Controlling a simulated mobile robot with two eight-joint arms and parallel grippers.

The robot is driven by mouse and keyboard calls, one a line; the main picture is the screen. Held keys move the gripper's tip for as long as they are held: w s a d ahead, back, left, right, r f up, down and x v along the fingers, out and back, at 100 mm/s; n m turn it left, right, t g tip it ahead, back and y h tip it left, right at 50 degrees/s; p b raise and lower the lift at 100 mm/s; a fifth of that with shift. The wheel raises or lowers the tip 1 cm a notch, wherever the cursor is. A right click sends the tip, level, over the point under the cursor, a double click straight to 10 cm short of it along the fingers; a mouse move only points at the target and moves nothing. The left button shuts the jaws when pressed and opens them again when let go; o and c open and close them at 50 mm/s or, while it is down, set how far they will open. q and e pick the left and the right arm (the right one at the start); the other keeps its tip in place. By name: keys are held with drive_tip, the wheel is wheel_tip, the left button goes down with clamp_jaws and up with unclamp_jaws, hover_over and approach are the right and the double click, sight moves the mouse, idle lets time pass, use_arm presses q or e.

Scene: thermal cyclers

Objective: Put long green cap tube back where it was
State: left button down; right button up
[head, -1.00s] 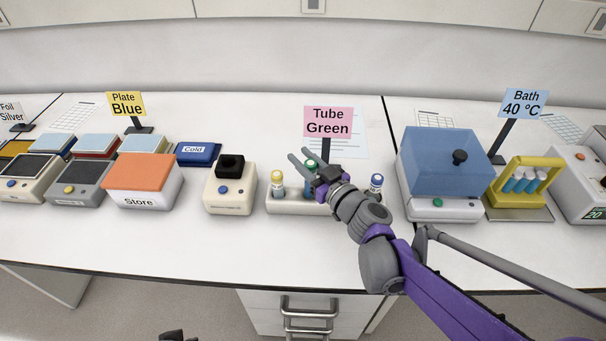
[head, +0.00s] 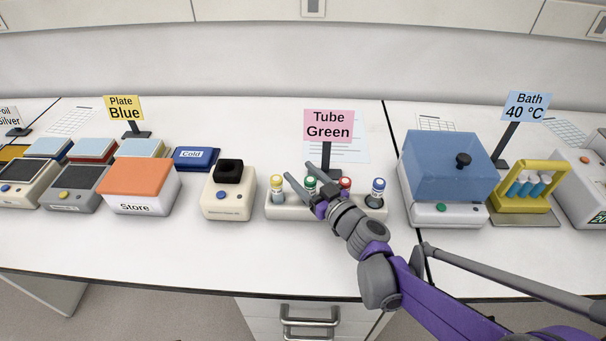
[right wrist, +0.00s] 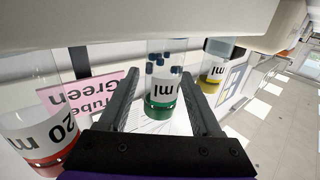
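The green-capped tube (head: 310,183) stands in the white tube rack (head: 290,213), between the yellow-capped tube (head: 277,184) and the red-capped tube (head: 345,185). In the right wrist view, which is upside down, its green cap (right wrist: 160,108) shows below a clear body with dark blue marks. My right gripper (head: 298,171) is open, with a finger on each side of this tube. In the right wrist view its fingers (right wrist: 160,95) show gaps to the tube on both sides. My left gripper is not in view.
A blue-capped tube (head: 378,188) stands at the rack's right end. The pink "Tube Green" sign (head: 327,126) stands close behind the rack. A beige device (head: 228,195) is to the left and a blue-lidded bath (head: 448,165) to the right. The bench in front is clear.

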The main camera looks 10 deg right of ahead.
drive_tip(key=shift+r, duration=0.25)
drive_tip(key=p+v, duration=0.1)
drive_tip(key=v, duration=1.1)
drive_tip(key=shift+f, duration=0.1)
